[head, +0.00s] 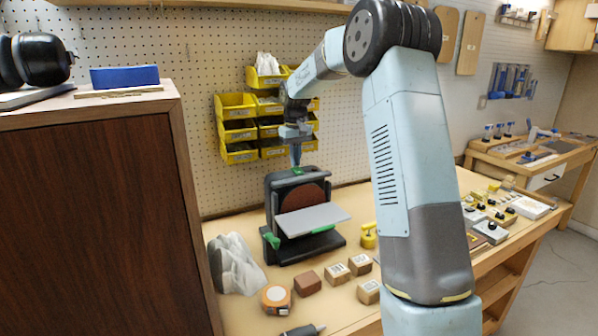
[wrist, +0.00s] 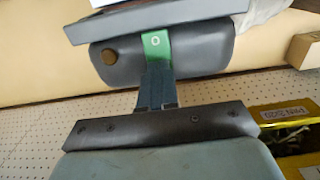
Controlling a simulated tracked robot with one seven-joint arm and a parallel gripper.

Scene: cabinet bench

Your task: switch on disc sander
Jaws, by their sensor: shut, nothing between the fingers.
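The disc sander (head: 276,200) stands on the bench, dark bodied, with a reddish-brown disc (head: 305,196) and a grey work table (head: 312,219) in front. A green switch (wrist: 156,46) marked with a white "O" sits on its top housing; a bit of it shows in the head view (head: 297,171). My gripper (head: 296,164) points down over the sander's top, fingers shut and empty. In the wrist view my fingertips (wrist: 157,66) are at the edge of the switch and overlap it; I cannot tell whether they touch it.
Yellow bins (head: 238,129) hang on the pegboard behind my gripper. A dark wooden cabinet (head: 95,210) stands at the left. A crumpled grey-white bag (head: 234,265), a tape roll (head: 276,298) and several small wooden blocks (head: 337,273) lie around the sander.

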